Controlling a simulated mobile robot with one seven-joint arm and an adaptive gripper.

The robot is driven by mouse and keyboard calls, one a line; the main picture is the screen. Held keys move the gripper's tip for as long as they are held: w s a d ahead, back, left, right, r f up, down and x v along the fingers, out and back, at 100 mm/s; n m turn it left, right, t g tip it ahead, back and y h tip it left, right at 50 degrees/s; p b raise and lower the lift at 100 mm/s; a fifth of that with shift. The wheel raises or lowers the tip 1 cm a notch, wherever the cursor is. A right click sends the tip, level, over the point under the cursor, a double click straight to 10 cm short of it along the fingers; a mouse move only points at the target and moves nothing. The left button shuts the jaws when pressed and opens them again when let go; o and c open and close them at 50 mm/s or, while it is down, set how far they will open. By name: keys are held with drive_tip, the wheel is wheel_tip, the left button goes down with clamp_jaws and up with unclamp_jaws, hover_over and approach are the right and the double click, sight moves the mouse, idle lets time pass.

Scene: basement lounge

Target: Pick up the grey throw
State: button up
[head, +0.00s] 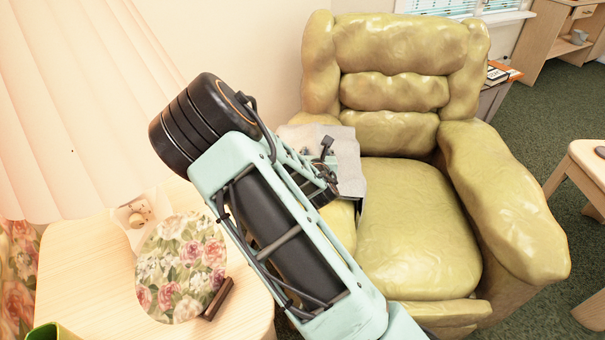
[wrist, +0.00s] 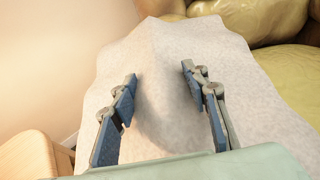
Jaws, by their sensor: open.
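The grey throw (head: 347,160) lies draped over the left armrest of the yellow-green armchair (head: 420,215), with part of it hanging toward the seat. In the head view my arm hides some of the throw. In the wrist view the throw (wrist: 165,60) fills the middle, with a raised ridge running away from me. My gripper (wrist: 158,75) is open, its two blue-padded fingers apart over the throw with only cloth between and below them. In the head view my gripper (head: 325,160) is partly hidden by my arm. I cannot tell whether the fingertips touch the cloth.
A light wooden side table (head: 75,265) at the left holds a floral round item (head: 182,268), a dark brown object (head: 217,299) and a lamp with a pleated shade (head: 85,100). A wall stands behind. Another wooden table (head: 590,165) is at the right, with green carpet between.

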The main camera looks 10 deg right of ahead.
drive_tip(key=shift+x, duration=1.45)
drive_tip(key=shift+c, duration=0.3)
clamp_jaws()
